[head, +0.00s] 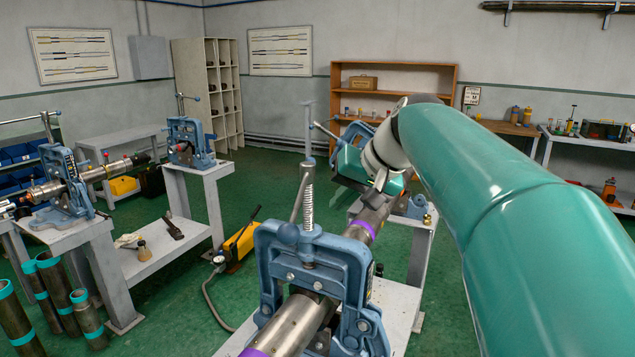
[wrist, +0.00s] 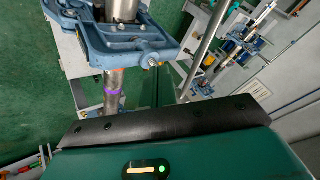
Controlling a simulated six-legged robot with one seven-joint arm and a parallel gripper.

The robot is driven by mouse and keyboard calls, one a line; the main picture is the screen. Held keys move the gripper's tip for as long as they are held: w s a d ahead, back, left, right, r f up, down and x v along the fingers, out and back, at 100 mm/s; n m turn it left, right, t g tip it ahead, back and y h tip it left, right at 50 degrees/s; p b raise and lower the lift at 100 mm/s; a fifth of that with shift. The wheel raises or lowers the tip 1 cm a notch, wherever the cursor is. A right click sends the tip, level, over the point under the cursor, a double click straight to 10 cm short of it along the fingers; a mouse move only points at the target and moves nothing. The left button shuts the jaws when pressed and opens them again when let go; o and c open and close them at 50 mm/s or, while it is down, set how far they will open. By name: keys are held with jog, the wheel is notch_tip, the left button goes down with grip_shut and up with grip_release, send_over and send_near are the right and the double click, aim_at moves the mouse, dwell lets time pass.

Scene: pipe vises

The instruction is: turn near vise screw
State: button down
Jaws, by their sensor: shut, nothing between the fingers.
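The near vise (head: 352,250) is blue and stands at the bottom middle of the head view, clamped around a metal pipe (head: 292,325). Its threaded screw (head: 308,192) rises upright from the top. A slanted bar beside the screw runs down toward a blue ball (head: 289,233). My gripper (head: 350,168) is beyond the screw and to its right, by the farther vise, apart from the screw. It is shut and empty. In the wrist view, the black front edge of my gripper (wrist: 170,120) crosses the bottom. A blue vise (wrist: 130,42) and a silver rod (wrist: 205,50) show above it.
The farther blue vise (head: 356,132) is partly hidden behind my gripper. The pipe with a purple band (head: 362,228) runs between the two vises. More vises on grey benches (head: 70,235) stand at left. A yellow pump (head: 240,243) is on the green floor.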

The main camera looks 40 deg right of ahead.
jog(key=w+a, duration=0.1)
jog(key=w, duration=0.1)
jog(key=w+a, duration=0.1)
jog(key=w, duration=0.1)
jog(key=shift+a+f, duration=0.1)
jog(key=shift+a, duration=0.3)
jog(key=shift+w+a, duration=0.1)
